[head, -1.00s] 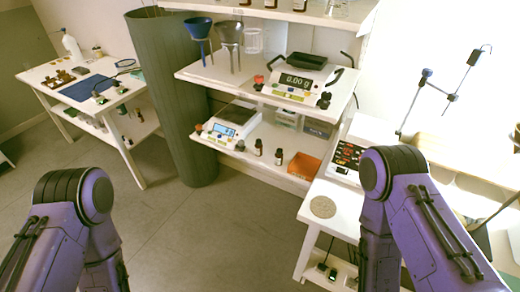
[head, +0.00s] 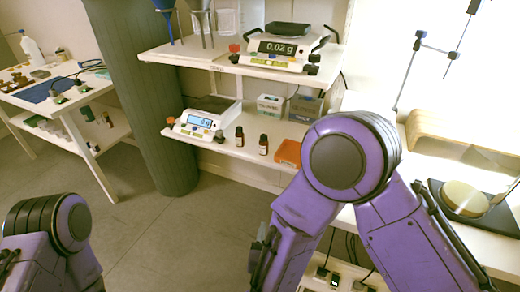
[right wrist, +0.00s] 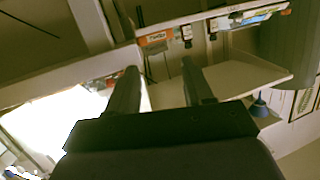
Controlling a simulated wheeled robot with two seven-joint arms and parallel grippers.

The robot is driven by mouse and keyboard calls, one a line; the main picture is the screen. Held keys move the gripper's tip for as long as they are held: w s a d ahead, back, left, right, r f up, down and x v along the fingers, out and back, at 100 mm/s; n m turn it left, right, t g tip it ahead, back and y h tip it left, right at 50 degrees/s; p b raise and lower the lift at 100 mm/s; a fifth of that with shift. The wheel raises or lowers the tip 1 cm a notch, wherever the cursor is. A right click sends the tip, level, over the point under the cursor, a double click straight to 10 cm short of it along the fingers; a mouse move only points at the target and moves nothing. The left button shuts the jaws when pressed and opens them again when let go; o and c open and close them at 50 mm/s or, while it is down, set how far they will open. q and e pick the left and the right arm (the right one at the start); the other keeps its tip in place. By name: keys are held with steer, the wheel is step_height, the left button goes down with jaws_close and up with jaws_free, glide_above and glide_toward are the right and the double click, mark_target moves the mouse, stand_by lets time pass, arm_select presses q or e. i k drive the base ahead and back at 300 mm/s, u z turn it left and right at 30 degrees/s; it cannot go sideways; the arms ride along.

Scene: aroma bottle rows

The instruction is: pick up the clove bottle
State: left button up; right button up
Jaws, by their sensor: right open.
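Two small dark bottles with white labels and dark caps stand upright on the lower shelf, a left one (head: 239,136) and a right one (head: 263,145). The labels are too small to read, so I cannot tell which is clove. In the right wrist view, where the scene appears upside down, small dark shapes near the top look like these bottles. My right gripper (right wrist: 160,67) is open and empty, its two fingers apart, with the shelf edge and bottles beyond them. In the head view my right arm hides it. My left gripper is out of view.
A scale (head: 203,122) stands left of the bottles and an orange box (head: 288,152) to their right. Small boxes (head: 304,108) stand behind. The upper shelf (head: 190,52) carries another scale (head: 284,48) and funnels. A dark green column (head: 142,100) stands left. Floor in front is clear.

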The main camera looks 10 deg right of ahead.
mark_target(263, 146)
steer(key=i, duration=0.9)
steer(key=z, duration=0.05)
